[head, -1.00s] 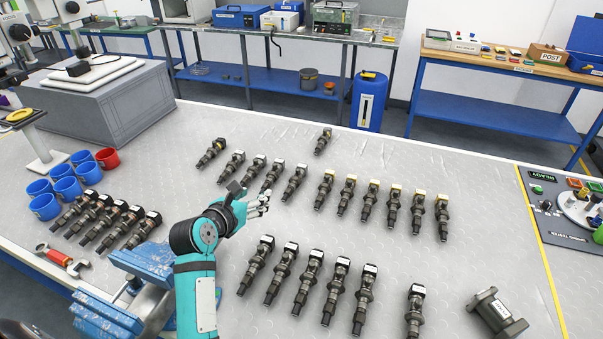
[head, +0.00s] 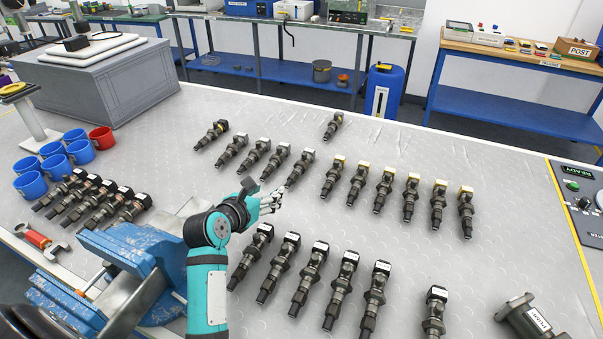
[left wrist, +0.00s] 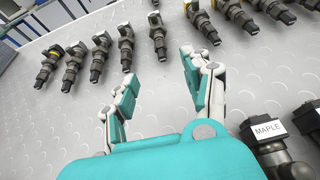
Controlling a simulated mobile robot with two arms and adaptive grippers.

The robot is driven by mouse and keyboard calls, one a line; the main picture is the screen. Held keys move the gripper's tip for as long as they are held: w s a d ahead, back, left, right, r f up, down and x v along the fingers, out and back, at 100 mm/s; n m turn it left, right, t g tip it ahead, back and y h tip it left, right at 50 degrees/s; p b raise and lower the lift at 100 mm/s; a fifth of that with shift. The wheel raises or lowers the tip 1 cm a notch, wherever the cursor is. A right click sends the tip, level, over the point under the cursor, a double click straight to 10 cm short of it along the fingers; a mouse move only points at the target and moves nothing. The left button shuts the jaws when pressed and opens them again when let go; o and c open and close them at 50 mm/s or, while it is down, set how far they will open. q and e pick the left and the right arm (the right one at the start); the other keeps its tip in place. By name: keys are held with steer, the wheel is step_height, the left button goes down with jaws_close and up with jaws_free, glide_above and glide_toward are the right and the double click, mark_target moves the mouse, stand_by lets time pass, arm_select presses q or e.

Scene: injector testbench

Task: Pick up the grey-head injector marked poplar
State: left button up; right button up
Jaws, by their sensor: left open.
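A middle row includes yellow-topped heads (head: 357,183), and a back-left group has dark bodies and pale labels (head: 232,151). In the left wrist view, one injector at the right edge reads MAPLE (left wrist: 267,129). I cannot read poplar on any head, so I cannot tell which injector it is. My left gripper (head: 270,203) is open and empty above the gap between the rows; its spread fingers also show in the left wrist view (left wrist: 160,80). My right gripper is out of view.
A blue vise (head: 125,255) stands left of my left arm. Blue cups (head: 54,165), a red cup (head: 102,138) and more injectors (head: 85,195) are at the left. A lone injector (head: 333,125) lies at the back, and a flanged part (head: 530,318) lies front right.

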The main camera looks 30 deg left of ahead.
arm_select(q)
glide_toward(294, 173)
steer(key=x, duration=0.4)
steer(key=shift+f+p, duration=0.3)
steer(key=shift+f, duration=0.1)
steer(key=shift+r+x, duration=0.1)
steer(key=shift+x, duration=1.3)
steer(key=shift+r+x, duration=0.15)
steer(key=shift+x, duration=1.3)
steer(key=shift+r, duration=0.1)
steer(key=shift+c, duration=0.7)
jaws_close()
steer(key=shift+w, duration=0.15)
